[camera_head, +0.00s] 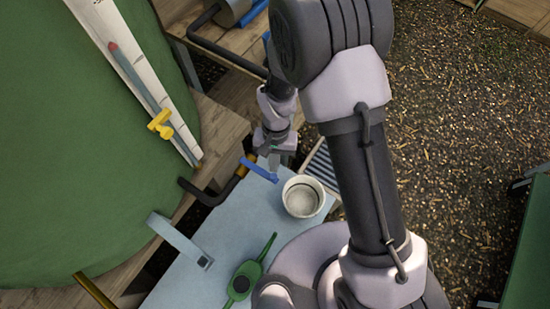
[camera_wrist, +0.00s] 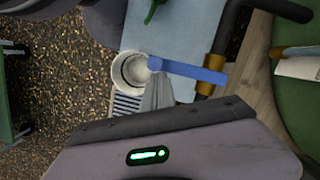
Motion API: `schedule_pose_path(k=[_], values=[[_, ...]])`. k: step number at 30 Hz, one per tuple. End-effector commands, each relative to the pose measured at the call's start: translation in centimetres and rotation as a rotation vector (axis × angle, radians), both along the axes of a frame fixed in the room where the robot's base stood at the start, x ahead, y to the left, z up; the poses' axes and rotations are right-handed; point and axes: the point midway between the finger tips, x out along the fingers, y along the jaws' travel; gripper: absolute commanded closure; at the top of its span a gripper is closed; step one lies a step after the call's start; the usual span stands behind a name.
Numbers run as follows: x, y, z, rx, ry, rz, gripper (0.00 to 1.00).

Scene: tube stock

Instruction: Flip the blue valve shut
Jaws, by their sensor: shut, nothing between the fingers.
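The blue valve lever (camera_head: 259,169) sits on a brass fitting of a dark pipe, above the pale blue surface. It also shows in the wrist view (camera_wrist: 190,70), where it lies roughly crosswise to the pipe (camera_wrist: 233,25) near the brass fitting (camera_wrist: 209,76). My gripper (camera_head: 274,164) is shut and empty, pointing down beside the lever's free end. In the wrist view, the closed fingers (camera_wrist: 158,90) overlap or border that free end, away from the brass fitting. I cannot tell whether they touch it.
A white cup (camera_head: 303,196) stands close to the lever's free end. A green tool-like object (camera_head: 250,270) lies on the pale blue surface (camera_head: 200,235). A large green tank (camera_head: 80,170) with a yellow tap (camera_head: 160,124) on its gauge stands at left. A slatted grate (camera_head: 322,167) lies behind the cup.

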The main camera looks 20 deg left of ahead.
Motion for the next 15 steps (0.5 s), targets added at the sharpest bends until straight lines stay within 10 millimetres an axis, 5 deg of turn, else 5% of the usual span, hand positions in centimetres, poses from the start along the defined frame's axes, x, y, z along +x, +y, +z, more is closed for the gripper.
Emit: schedule_pose_path(k=[15], values=[[-0.62,-0.04,-0.02,-0.002,0.004,-0.047,1.0]])
